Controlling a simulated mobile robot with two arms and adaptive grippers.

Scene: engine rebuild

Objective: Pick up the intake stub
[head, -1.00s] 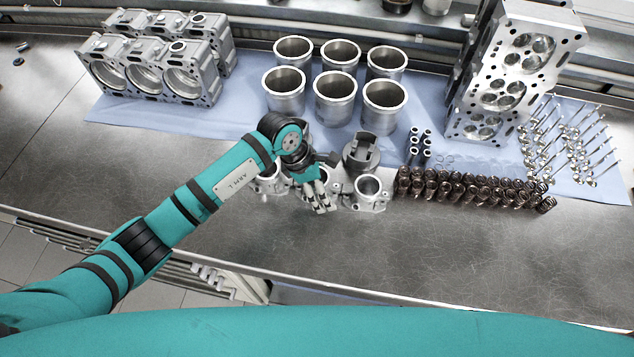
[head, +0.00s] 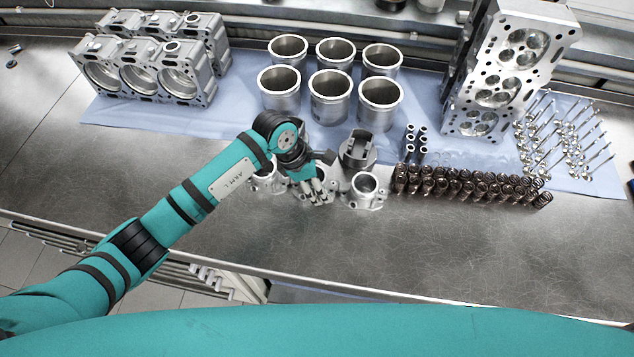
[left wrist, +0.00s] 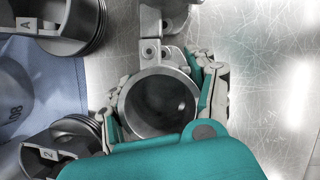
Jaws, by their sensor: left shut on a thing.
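My left gripper (head: 318,193) is low over the bench, at the middle of a short row of silver intake stubs. In the left wrist view its fingers (left wrist: 160,108) sit on both sides of a round, open-topped metal intake stub (left wrist: 126,92), shut on it. In the head view this middle stub is mostly hidden by the gripper. One more stub (head: 365,186) stands close on the right and another (head: 263,182) on the left, partly behind my arm. I cannot tell whether the held stub touches the bench. My right gripper is not in view.
A dark piston (head: 357,154) stands just behind the stubs. Several cylinder liners (head: 330,108) stand on the blue cloth (head: 150,116) farther back. Rows of dark springs (head: 470,190) lie to the right. The bench front (head: 400,255) is clear.

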